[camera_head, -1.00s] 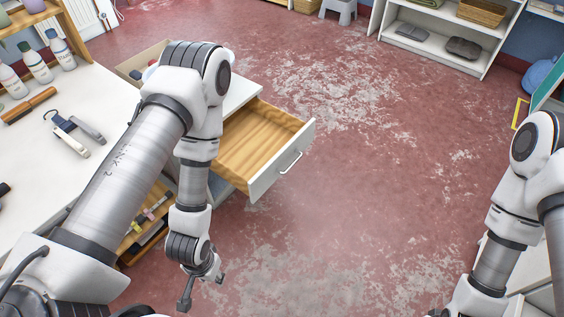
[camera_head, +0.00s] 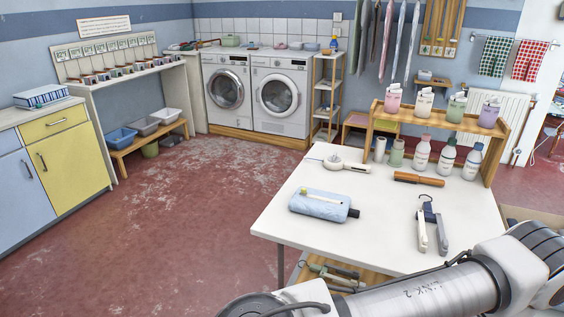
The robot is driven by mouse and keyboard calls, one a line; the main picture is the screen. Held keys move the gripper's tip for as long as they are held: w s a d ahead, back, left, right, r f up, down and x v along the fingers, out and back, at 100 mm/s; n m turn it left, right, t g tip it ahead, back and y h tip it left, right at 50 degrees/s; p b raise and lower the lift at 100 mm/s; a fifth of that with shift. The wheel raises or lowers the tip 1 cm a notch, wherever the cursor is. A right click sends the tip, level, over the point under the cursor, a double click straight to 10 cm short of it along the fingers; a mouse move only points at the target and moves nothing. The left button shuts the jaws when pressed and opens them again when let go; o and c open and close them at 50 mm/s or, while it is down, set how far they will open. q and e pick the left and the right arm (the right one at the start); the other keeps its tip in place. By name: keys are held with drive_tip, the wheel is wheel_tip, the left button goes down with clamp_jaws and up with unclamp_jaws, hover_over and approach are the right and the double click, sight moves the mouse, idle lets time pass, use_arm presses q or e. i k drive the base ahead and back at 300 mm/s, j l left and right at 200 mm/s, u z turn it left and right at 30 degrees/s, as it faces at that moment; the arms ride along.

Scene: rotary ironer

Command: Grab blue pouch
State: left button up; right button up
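In the head view, a light blue pouch (camera_head: 319,205) lies flat on the white table (camera_head: 285,228), near its left front part. A small pale green round thing sits on the pouch's left end, and a dark piece sticks out at its right end. My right gripper is also out of frame. Nothing touches the pouch.
A wooden shelf with pastel containers stands behind. Open red floor (camera_head: 190,215) lies left of the table.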

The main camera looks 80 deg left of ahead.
sight(335, 207)
drive_tip(key=u, duration=2.25)
